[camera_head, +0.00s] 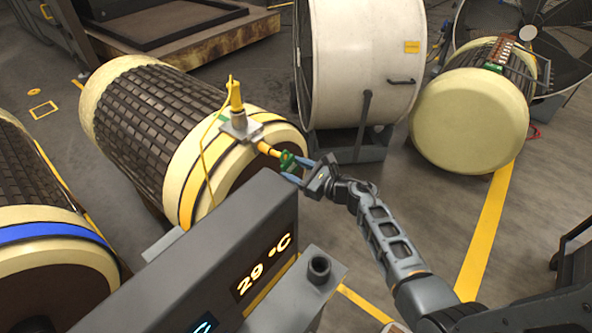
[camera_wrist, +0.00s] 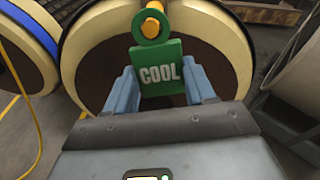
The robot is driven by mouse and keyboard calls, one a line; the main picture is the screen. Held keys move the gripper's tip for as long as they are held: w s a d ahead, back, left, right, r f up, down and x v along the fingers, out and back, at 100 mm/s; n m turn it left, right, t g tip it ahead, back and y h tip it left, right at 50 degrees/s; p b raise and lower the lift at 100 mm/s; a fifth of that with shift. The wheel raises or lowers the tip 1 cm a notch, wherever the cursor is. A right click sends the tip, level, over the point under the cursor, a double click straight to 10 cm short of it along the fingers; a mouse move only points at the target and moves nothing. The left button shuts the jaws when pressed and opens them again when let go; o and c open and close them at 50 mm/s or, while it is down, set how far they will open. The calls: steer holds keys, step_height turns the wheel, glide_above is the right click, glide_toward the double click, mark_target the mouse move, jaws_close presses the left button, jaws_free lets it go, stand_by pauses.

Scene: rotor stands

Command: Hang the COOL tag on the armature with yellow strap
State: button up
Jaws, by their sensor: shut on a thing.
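The green COOL tag (camera_wrist: 162,72) is upright between the two blue fingers of my gripper (camera_wrist: 160,84) in the wrist view. Its top ring lines up with a yellow peg (camera_wrist: 151,27); I cannot tell whether the peg passes through it. In the head view my gripper (camera_head: 296,172) is shut on the tag (camera_head: 287,160), at the outer end of the yellow peg (camera_head: 267,149). The peg sticks out from a metal block (camera_head: 241,127) on the armature with yellow strap (camera_head: 135,115). The strap (camera_head: 190,180) circles its cream end band.
An armature with a blue strap (camera_head: 45,232) lies at the left. Another armature (camera_head: 472,115) with a green tag on top is at the right. A big white drum fan (camera_head: 360,60) stands behind. A grey display post reading 29 °C (camera_head: 225,255) stands close in front.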

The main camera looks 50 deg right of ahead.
steer(key=shift+w+f+b, duration=0.2)
steer(key=shift+w+b, duration=0.25)
steer(key=shift+w, duration=0.2)
steer(key=shift+w, duration=0.35)
steer(key=shift+w+b, duration=0.3)
steer(key=shift+b, duration=0.05)
steer(key=shift+f+b, duration=0.3)
stand_by(0.4)
steer(key=o, duration=1.1)
steer(key=shift+o, duration=0.2)
